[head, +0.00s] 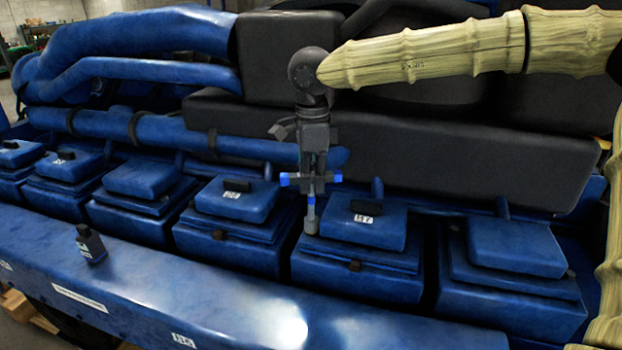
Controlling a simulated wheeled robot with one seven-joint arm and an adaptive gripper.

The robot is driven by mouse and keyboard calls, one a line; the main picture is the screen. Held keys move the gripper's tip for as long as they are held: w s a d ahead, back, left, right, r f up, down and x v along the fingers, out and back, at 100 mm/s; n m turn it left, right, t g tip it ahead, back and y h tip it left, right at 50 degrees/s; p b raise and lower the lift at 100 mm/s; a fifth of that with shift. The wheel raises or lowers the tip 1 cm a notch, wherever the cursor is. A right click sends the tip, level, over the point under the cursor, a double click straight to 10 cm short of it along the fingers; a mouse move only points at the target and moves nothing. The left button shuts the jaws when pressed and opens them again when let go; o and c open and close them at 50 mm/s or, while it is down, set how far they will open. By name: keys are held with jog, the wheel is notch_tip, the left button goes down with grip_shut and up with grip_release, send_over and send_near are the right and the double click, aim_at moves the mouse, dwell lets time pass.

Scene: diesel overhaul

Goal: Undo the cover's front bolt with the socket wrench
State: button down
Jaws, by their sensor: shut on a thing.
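My gripper (312,172) points straight down, shut on the socket wrench (311,215). The wrench is upright, with a blue crossbar at the fingers and a grey socket end below. It is over the left edge of a blue cover (390,236) with a black handle and a white label. I cannot tell whether the socket end touches the cover or hangs just above it. A small dark bolt (354,266) shows at the front of this cover, to the right of and nearer than the socket. The fingertips are partly hidden by the wrench.
Similar blue covers stand in a row on both sides, such as one to the left (236,199) and one to the right (515,246). Black housings (440,155) and blue pipes lie behind.

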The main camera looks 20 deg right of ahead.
jog(key=n, duration=0.4)
jog(key=shift+n, duration=0.3)
jog(key=n, duration=0.3)
jog(key=shift+n, duration=0.4)
jog(key=n, duration=0.4)
jog(key=shift+r, duration=0.1)
jog(key=n, duration=0.4)
